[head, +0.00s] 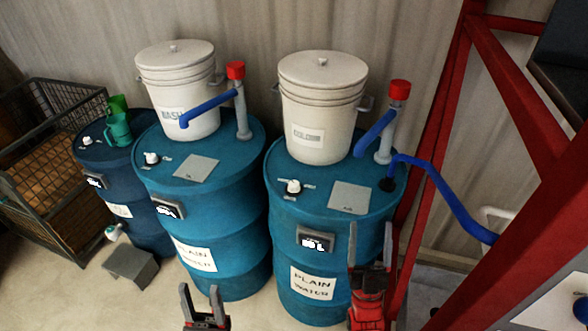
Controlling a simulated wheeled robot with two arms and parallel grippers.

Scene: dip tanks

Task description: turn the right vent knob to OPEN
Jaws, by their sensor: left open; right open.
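The right vent knob (293,186) is a small white knob on the front left of the right blue drum's (285,255) top. Small labels lie beside it, too small to read, and I cannot tell its setting. My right gripper (370,232) is open and empty, in front of the right drum's right side, to the right of the knob and apart from it. My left gripper (200,290) is open and empty at the bottom, below and left of the knob. Another white knob (151,158) is on the middle drum (225,265).
White lidded buckets (175,85) and (320,105) stand on two drums, beside red-capped pipes (242,110) and (388,135). A blue hose (440,185) leaves the right drum. A red frame (520,85) blocks the right.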

